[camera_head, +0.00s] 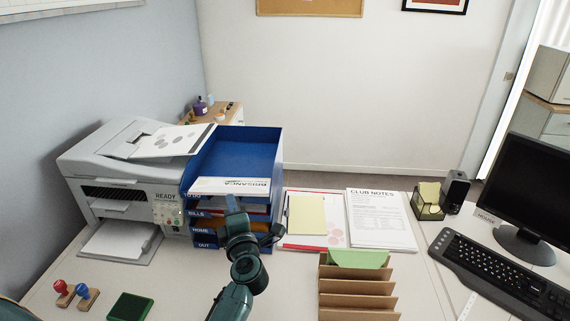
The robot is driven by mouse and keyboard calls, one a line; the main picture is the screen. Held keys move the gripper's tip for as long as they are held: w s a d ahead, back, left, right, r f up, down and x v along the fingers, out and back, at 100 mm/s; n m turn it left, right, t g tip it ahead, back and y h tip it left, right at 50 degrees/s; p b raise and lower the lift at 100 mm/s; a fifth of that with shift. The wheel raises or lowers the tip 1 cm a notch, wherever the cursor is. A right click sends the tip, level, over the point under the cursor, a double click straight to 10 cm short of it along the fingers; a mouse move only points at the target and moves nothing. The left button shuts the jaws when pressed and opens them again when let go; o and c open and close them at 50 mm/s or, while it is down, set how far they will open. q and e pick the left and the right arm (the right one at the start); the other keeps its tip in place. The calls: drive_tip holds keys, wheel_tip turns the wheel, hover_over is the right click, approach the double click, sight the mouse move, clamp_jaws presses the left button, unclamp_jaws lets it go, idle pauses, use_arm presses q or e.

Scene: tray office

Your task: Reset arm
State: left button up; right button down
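My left arm rises from the bottom of the head view, and its gripper (234,203) is at the front of a blue stacked tray unit (243,148). The gripper tip is just below the front edge of a white printed sheet (232,186), which lies at the front of the top tray. I cannot tell whether the fingers touch the sheet or are open or shut. The arm hides part of the lower trays, whose labels include BILLS, HOME and OUT. My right gripper is not in view.
A printer (130,175) stands left of the trays. Two stamps (75,292) and a green pad (130,307) are at front left. Papers (380,220), a brown file sorter (358,287), a keyboard (500,275) and a monitor (535,185) are to the right.

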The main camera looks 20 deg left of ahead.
use_arm(q)
drive_tip(key=s+d+f+m+t+h, duration=0.1)
drive_tip(key=s+d+f+m+h, duration=0.3)
drive_tip(key=s+d+m+h, duration=0.45)
drive_tip(key=s+d+f+m+t+h, duration=0.25)
drive_tip(key=d+m+h, duration=0.25)
drive_tip(key=m, duration=0.6)
drive_tip(key=s+d+f+m+g, duration=0.2)
drive_tip(key=s+f+m+g, duration=0.5)
drive_tip(key=s+f, duration=0.4)
drive_tip(key=s+m, duration=0.1)
drive_tip(key=s, duration=0.2)
drive_tip(key=shift+s+d+f+m+g, duration=0.15)
drive_tip(key=shift+s+f+m+g, duration=0.1)
drive_tip(key=shift+m+g, duration=0.1)
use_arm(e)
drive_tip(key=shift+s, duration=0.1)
use_arm(q)
drive_tip(key=shift+r, duration=0.1)
drive_tip(key=shift+c, duration=0.3)
